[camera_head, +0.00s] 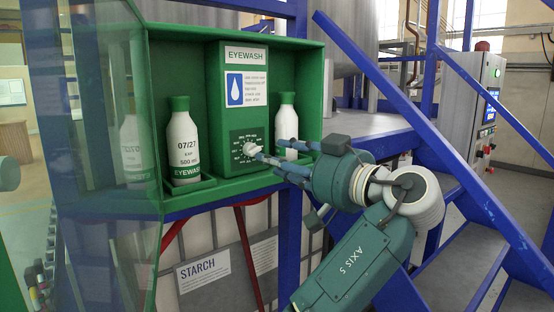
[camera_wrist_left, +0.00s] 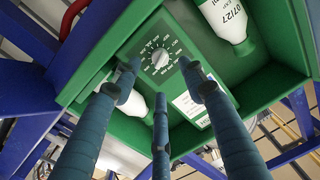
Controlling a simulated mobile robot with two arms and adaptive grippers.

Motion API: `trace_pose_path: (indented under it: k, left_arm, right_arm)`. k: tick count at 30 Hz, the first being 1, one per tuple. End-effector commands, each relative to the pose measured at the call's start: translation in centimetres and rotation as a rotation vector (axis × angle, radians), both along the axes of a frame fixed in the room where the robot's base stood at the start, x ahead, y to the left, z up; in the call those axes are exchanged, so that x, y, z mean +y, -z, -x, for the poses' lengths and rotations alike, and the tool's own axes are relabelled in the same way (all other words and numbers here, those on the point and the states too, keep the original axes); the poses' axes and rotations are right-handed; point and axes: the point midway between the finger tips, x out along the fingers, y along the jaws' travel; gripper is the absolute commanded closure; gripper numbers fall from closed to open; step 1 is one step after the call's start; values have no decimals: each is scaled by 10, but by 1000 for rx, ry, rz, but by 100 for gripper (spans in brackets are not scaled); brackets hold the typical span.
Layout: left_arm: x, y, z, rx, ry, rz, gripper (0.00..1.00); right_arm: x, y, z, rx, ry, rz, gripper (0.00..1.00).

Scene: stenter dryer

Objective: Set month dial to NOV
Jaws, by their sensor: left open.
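The month dial (camera_head: 251,148) is a white knob on a dark green plate, on the front of the green eyewash housing below a blue drop label. It also shows in the left wrist view (camera_wrist_left: 160,57), ringed by small month marks. The marks and the knob's setting are too small to read. My left gripper (camera_head: 268,157) is open, its fingers reaching from the right toward the dial. In the left wrist view its three fingers (camera_wrist_left: 160,80) are spread, one tip either side of the knob and one below. I cannot tell whether any tip touches it. My right gripper is out of view.
White bottles stand left (camera_head: 183,145) and right (camera_head: 286,122) of the housing in the green cabinet (camera_head: 322,60). Its clear door (camera_head: 105,120) is open at left. Blue stair rails (camera_head: 375,75) and a control cabinet (camera_head: 484,105) are at right. A STARCH sign (camera_head: 204,270) is below.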

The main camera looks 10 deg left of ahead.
Motion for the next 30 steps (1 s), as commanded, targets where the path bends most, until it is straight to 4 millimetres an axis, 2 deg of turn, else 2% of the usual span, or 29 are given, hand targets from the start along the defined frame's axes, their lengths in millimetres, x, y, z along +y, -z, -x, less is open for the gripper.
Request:
trace_pose_path:
  k: [3, 6, 8, 14, 21, 30]
  left_arm:
    - [-10, 9, 14, 5, 42, -7, 58]
    - [-18, 8, 26, 20, 82, -20, 58]
    - [-20, 5, 29, 27, 96, -26, 58]
    - [-5, -2, 18, 36, 100, -30, 58]
    - [30, -4, -13, 36, 98, -31, 58]
    - [57, 0, -37, 34, 101, -30, 58]
  right_arm:
    - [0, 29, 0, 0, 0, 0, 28]
    - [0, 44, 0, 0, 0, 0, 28]
    - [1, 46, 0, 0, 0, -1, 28]
    - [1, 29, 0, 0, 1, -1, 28]
    - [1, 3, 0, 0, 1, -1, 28]
    - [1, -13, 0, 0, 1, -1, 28]
